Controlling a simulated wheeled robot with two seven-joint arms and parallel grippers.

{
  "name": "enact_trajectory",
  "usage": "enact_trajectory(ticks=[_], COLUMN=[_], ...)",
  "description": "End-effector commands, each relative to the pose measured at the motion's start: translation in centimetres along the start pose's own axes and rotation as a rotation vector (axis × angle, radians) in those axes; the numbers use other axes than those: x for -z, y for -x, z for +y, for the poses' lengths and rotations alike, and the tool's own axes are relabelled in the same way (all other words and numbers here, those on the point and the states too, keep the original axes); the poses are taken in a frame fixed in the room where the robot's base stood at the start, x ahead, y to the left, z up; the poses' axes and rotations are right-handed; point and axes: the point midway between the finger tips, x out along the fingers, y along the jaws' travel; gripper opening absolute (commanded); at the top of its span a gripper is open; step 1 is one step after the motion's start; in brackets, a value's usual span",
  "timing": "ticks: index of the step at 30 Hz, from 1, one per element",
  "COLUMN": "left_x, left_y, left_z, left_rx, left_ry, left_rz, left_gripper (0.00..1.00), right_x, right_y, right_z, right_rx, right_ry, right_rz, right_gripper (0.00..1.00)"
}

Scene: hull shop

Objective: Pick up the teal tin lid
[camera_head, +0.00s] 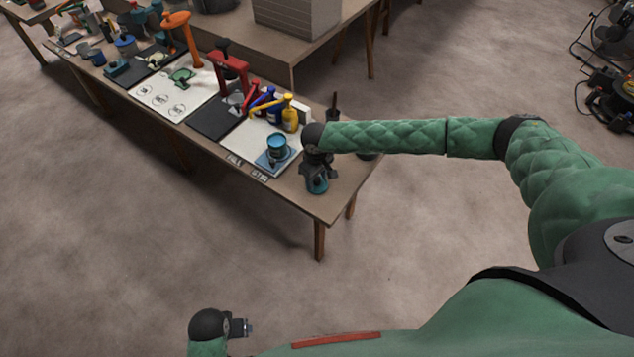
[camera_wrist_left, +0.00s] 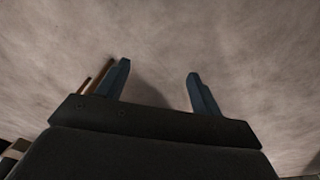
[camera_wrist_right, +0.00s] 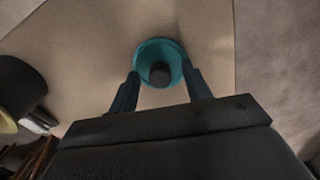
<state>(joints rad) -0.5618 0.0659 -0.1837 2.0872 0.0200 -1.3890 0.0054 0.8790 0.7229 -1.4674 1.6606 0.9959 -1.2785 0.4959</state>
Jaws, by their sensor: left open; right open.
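The teal tin lid (camera_wrist_right: 173,54) is round with a dark knob (camera_wrist_right: 160,74) at its middle, and lies near the table's right end. In the head view the lid (camera_head: 317,186) shows just under my right gripper (camera_head: 318,172), which partly hides it. In the right wrist view my open right gripper (camera_wrist_right: 161,84) has one finger on each side of the lid's near part. I cannot tell whether the fingers touch it. My left gripper (camera_head: 246,327) is open and empty, away from the table; its wrist view (camera_wrist_left: 160,80) shows only floor between the fingers.
A teal tin (camera_head: 277,143) stands on a blue square (camera_head: 268,163) left of the lid. Yellow (camera_head: 290,118) and blue bottles, a red press-like tool (camera_head: 231,72) and dark and white mats (camera_head: 214,118) crowd the table further left. The table's front corner (camera_head: 325,212) is bare.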

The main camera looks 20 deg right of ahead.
Motion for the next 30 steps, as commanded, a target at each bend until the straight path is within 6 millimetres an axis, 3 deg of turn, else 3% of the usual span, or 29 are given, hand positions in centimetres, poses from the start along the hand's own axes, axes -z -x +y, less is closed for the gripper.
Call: enact_trajectory(ticks=[2,9,24,30], left_x=[0.0,0.0,0.1,0.4], left_y=[0.0,0.0,0.2,5.0], left_z=[0.0,-0.1,-0.1,0.6], left_rx=[0.0,0.001,0.001,-0.009], left_ry=[0.0,-0.001,-0.002,0.002], left_rz=[0.0,0.0,-0.003,0.008], left_gripper=[0.66,0.66,0.66,0.66], right_x=[0.0,0.0,0.1,0.1], right_y=[0.0,0.0,0.9,3.9], right_z=[0.0,0.0,0.0,0.1], right_rx=[0.0,0.0,0.0,0.0], right_ry=[0.0,0.0,-0.001,-0.001], right_rz=[0.0,0.0,0.001,0.002], right_gripper=[0.45,0.01,0.01,0.01])
